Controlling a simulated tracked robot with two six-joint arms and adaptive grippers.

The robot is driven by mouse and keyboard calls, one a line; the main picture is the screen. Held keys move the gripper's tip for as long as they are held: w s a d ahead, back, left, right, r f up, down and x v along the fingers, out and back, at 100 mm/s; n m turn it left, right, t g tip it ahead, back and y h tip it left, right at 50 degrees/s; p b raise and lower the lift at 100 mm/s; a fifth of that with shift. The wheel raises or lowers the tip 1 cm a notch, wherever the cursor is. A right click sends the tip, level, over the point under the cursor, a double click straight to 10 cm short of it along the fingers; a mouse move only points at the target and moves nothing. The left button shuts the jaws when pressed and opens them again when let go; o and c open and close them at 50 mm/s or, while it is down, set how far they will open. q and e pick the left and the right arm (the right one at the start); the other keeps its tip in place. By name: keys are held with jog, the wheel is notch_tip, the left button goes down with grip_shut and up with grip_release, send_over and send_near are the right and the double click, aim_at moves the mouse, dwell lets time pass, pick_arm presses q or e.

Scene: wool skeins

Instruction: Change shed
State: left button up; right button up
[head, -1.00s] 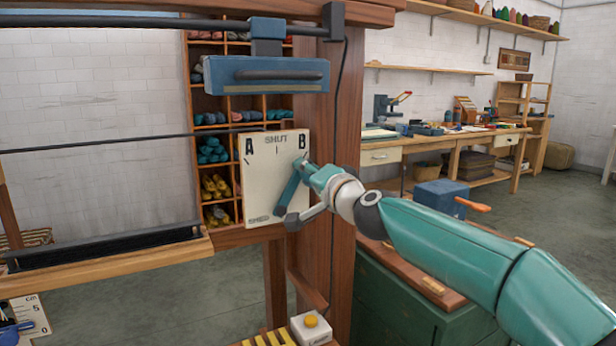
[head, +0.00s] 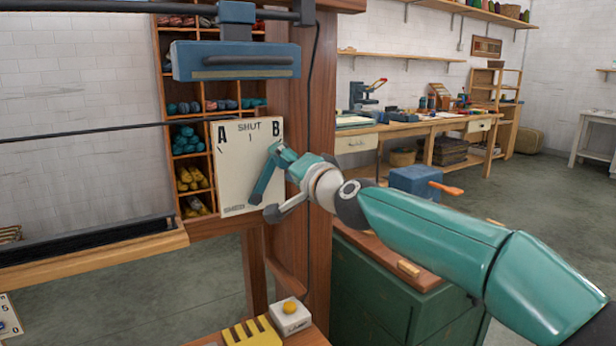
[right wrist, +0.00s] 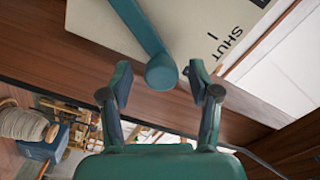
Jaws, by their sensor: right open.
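The shed panel (head: 236,150) is a cream plate marked A, SHUT and B along its top and SHED at the lower left. A teal shed lever (head: 263,181) slants across its right part, its upper end toward the B. In the right wrist view the lever (right wrist: 140,28) ends in a round knob (right wrist: 162,73). My right gripper (head: 281,160) is at the lever's upper end. In the right wrist view its open fingers (right wrist: 158,92) stand either side of the knob, with visible gaps. My left gripper is not in view.
The panel is on a wooden post (head: 305,130) of the loom frame. A white box with a yellow button (head: 290,316) sits below. A green cabinet (head: 390,305) stands under my right arm, with a blue box with an orange handle (head: 415,182) behind. Yarn shelves (head: 160,110) stand behind.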

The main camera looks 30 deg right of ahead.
jog(key=s, duration=1)
jog(key=shift+d, duration=0.15)
jog(key=shift+s+f, duration=0.1)
